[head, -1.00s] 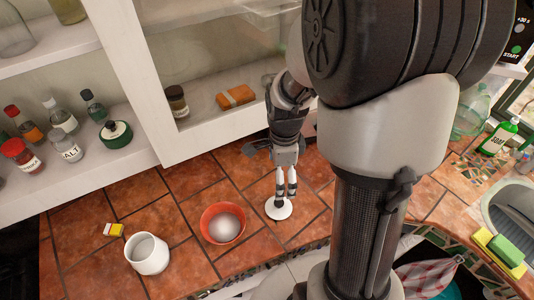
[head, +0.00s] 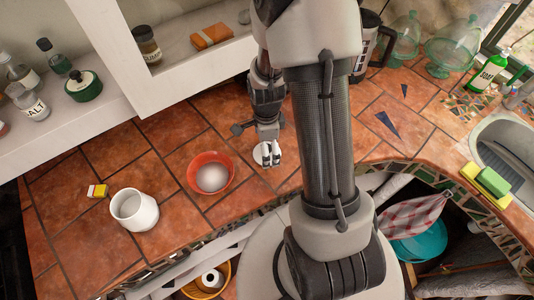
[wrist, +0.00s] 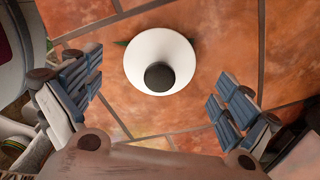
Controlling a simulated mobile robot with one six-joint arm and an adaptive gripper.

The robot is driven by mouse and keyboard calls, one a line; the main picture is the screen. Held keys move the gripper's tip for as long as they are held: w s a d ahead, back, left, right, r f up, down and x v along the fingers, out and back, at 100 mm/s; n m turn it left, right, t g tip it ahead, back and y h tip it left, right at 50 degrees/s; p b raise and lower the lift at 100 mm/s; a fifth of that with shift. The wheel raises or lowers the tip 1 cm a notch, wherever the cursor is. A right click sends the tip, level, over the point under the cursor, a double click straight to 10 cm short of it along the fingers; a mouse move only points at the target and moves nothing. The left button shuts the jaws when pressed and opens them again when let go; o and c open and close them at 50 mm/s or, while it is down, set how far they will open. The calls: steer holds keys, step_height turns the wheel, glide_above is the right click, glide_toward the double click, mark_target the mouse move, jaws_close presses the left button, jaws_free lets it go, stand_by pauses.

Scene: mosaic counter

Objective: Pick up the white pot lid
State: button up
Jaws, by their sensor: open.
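The white pot lid (wrist: 177,47) is a round disc with a dark knob (wrist: 160,77) and lies flat on the terracotta tiles. My gripper (wrist: 155,80) is open and empty, its blue-padded fingers spread to either side of the lid in the wrist view, with the knob between them. No finger visibly touches the lid. In the head view, my gripper (head: 271,156) points down over the lid (head: 257,154) and hides much of it.
An orange bowl (head: 205,187) with a pale round thing in it, a white mug (head: 147,213) and a small yellow-white box (head: 97,190) stand to the left. The shelf unit (head: 180,75) rises behind. A sink (head: 495,140) is at the far right.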

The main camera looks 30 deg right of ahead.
step_height(320, 180, down, 2)
steer(key=c, duration=0.8)
steer(key=shift+s, duration=0.2)
steer(key=c, duration=0.8)
